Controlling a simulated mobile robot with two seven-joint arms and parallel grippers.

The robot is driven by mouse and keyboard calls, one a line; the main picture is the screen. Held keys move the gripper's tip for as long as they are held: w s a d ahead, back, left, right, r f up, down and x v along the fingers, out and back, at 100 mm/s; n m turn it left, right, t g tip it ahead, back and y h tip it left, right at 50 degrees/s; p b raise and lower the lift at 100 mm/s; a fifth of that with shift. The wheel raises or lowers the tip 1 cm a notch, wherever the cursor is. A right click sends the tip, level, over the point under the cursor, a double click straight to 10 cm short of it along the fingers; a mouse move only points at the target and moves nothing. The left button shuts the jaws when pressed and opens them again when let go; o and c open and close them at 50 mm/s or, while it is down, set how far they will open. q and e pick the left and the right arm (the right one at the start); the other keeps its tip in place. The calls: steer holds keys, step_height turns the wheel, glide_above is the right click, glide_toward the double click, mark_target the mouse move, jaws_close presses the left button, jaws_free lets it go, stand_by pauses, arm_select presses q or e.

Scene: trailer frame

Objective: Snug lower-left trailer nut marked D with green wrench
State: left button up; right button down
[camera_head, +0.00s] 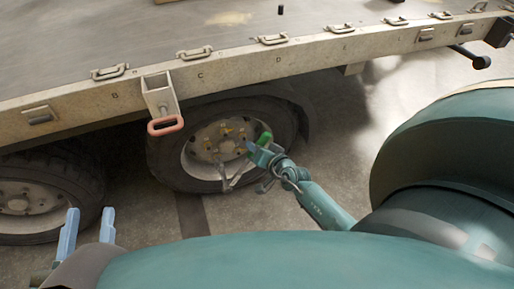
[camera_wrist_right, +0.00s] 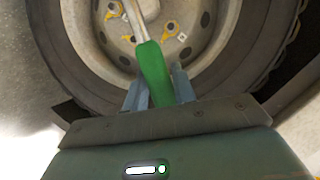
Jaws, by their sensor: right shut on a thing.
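The trailer wheel (camera_head: 183,152) stands under the bed edge, with several yellow-marked nuts (camera_head: 222,128) on its pale hub. In the right wrist view the hub shows yellow-marked nuts (camera_wrist_right: 171,27) and small white tags; I cannot read which is D. My right gripper (camera_head: 256,152) is in front of the wheel's right side, shut on the green handle of the wrench (camera_wrist_right: 153,72). The green handle also shows in the head view (camera_head: 265,138). The wrench's metal shaft runs off the top of the wrist view, so its head is hidden there. My left gripper (camera_head: 88,226) is open and empty at lower left.
A second wheel (camera_head: 75,175) stands at the left. The trailer's side rail (camera_head: 235,67) carries letters and handles. A bracket with a red loop (camera_head: 166,126) hangs just left of and above the marked wheel. Concrete floor (camera_head: 350,150) is clear to the right.

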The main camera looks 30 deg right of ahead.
steer(key=shift+w+d+r, duration=0.1)
steer(key=shift+w, duration=0.1)
stand_by(0.4)
steer(key=shift+w, duration=0.1)
steer(key=shift+w+d, duration=0.2)
steer(key=shift+w, duration=0.5)
steer(key=shift+w+d, duration=0.1)
steer(key=shift+w, duration=0.2)
steer(key=c, duration=1.8)
jaws_free()
jaws_close()
